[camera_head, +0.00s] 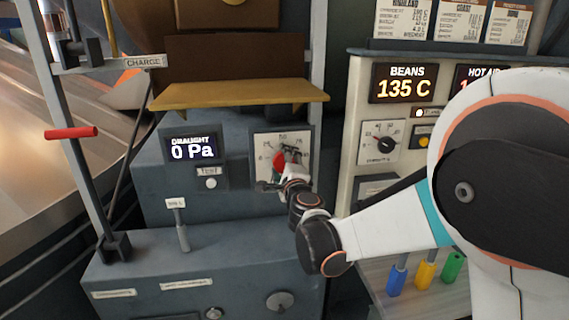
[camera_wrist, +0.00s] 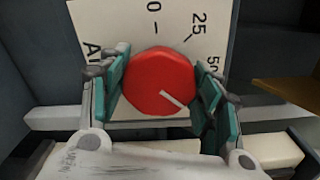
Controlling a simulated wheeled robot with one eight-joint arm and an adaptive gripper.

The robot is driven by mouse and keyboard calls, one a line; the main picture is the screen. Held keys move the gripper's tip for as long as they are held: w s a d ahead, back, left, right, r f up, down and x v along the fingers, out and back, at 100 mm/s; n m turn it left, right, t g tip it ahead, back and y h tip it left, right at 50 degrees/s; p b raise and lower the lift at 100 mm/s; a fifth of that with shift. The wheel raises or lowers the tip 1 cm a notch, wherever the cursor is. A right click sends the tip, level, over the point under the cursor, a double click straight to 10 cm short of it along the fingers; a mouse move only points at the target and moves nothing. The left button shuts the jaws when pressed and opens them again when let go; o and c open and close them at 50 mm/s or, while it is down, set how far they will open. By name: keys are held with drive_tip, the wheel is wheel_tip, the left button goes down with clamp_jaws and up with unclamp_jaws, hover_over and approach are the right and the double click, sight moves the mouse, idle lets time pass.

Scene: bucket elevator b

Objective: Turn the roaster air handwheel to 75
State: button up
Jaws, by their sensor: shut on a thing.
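The red handwheel (camera_wrist: 157,72) fills the middle of the wrist view, on a white dial plate (camera_wrist: 100,20) marked 0, 25 and 50. Its white pointer line slants to the lower right, past the 50 on the side away from 25. The number it points at is hidden by my finger. My gripper (camera_wrist: 160,78) is shut on the handwheel, with a green pad on each side. In the head view the plate (camera_head: 301,141) is right of the draught display, and my gripper (camera_head: 290,176) covers much of the handwheel (camera_head: 279,162).
A yellow shelf (camera_head: 240,94) juts out above the dial. The draught display (camera_head: 194,148) reads 0 Pa. A small lever (camera_head: 182,236) stands at lower left. The beans display (camera_head: 403,84) reads 135 C. Blue, yellow and green handles (camera_head: 425,273) stand at lower right.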

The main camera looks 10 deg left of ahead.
drive_tip(key=o, duration=1.1)
drive_tip(key=v, duration=1.2)
